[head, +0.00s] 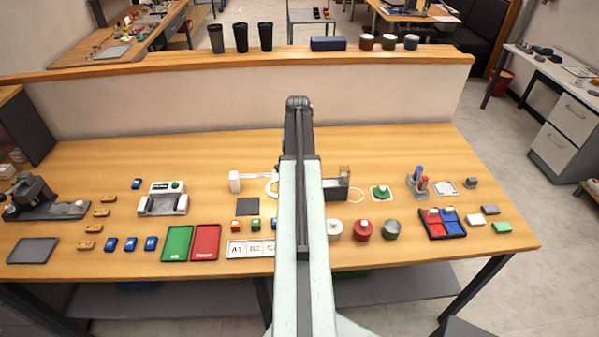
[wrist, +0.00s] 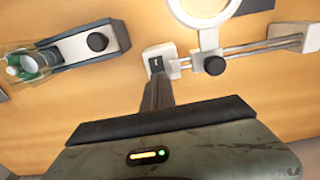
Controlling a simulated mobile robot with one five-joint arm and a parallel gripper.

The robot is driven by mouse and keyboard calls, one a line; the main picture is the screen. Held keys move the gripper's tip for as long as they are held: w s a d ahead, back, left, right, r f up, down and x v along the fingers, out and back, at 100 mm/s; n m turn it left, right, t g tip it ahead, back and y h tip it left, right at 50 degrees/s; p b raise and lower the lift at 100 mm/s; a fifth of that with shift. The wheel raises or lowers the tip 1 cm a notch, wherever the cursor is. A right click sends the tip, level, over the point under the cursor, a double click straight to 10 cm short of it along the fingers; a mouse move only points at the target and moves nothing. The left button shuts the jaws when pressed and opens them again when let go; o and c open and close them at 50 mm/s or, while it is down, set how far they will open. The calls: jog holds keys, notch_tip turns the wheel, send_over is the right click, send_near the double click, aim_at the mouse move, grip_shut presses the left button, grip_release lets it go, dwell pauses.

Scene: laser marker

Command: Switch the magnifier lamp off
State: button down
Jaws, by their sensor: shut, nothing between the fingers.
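The magnifier lamp has a white base (head: 235,182) and a pale ring head (head: 271,187), partly hidden behind my arm in the head view. In the wrist view its ring (wrist: 208,38) is at the top, its metal arm runs right, and a white block with a small dark switch (wrist: 157,63) sits left of the ring. I cannot tell whether the lamp is lit. My gripper (wrist: 157,82) is shut and empty, its tips just below the switch in the picture. Whether they touch it is unclear. In the head view my arm hides the gripper.
A grey device with a black knob (wrist: 97,42) lies left of the lamp in the wrist view. In the head view, the green tray (head: 177,243), red tray (head: 206,242) and round pots (head: 362,230) stand near the front edge. The back of the wooden bench is mostly clear.

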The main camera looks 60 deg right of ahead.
notch_tip(320, 180, up, 6)
jog(key=p, duration=0.5)
jog(key=shift+r+p, duration=0.25)
jog(key=shift+p, duration=0.15)
jog(key=shift+f, duration=0.1)
